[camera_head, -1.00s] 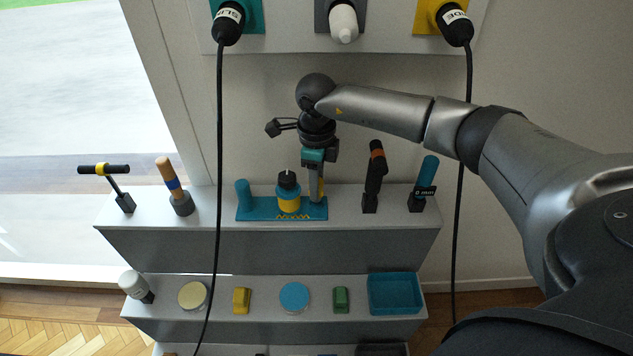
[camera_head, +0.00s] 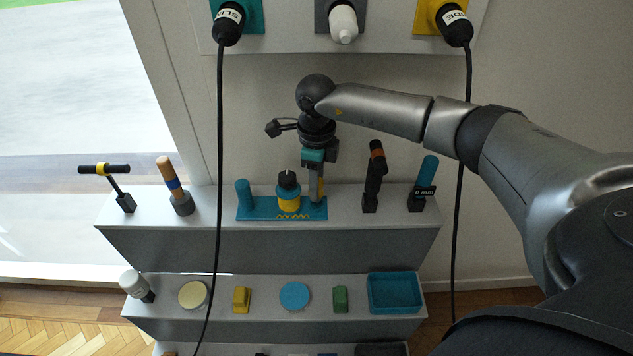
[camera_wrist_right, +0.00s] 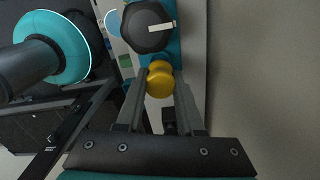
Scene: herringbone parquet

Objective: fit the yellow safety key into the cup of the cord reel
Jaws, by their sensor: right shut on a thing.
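The yellow safety key (camera_wrist_right: 160,80) sits between the fingertips of my right gripper (camera_wrist_right: 160,92) in the right wrist view. In the head view a bit of its yellow (camera_head: 321,186) shows beside the fingers. My right gripper (camera_head: 316,190) is shut on it and points down at the right end of the teal base. The cord reel (camera_head: 289,205), with a yellow and teal drum and black knob, stands on that base; its knob (camera_wrist_right: 148,27) also shows in the wrist view. The fingers hide the cup, so I cannot tell whether the key is inside. My left gripper is not in view.
On the top step stand a black hammer-like tool (camera_head: 119,190), a wooden-handled tool (camera_head: 168,178), a dark tool (camera_head: 374,180) and a teal-handled tool (camera_head: 426,180). Below are a teal tray (camera_head: 395,307) and small items. Two black cords (camera_head: 217,130) (camera_head: 462,170) hang down.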

